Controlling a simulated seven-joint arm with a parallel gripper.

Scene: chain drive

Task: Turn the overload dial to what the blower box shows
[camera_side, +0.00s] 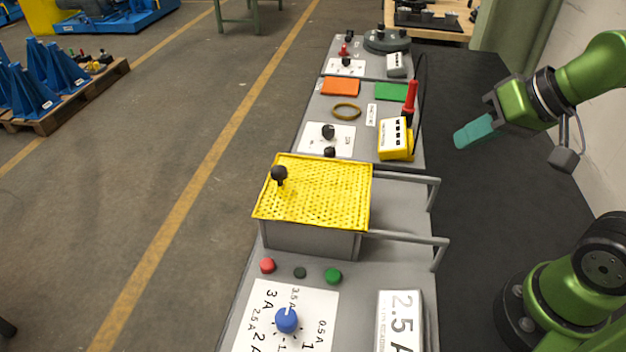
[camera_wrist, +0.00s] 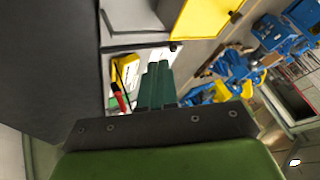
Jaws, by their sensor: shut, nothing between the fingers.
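The overload dial is a blue knob (camera_side: 287,320) on a white plate (camera_side: 262,308) with printed ampere values around it, at the bottom of the side view. I cannot tell exactly which value its pointer faces. A box with a display (camera_side: 400,318) reading "2.5 A" stands right of the plate. A grey box with a yellow perforated cover (camera_side: 325,190) and a black knob on top stands behind the dial. My gripper (camera_side: 474,133) is shut and empty, raised over the dark mat at the right, well away from the dial. Its teal fingers (camera_wrist: 157,86) are together in the wrist view.
Red, dark and green buttons (camera_side: 333,276) line the panel behind the dial. Two grey rails (camera_side: 405,237) stick out right of the covered box. A yellow meter (camera_side: 395,139) with a red probe (camera_side: 410,98) stands farther back. The dark mat (camera_side: 500,215) is largely clear.

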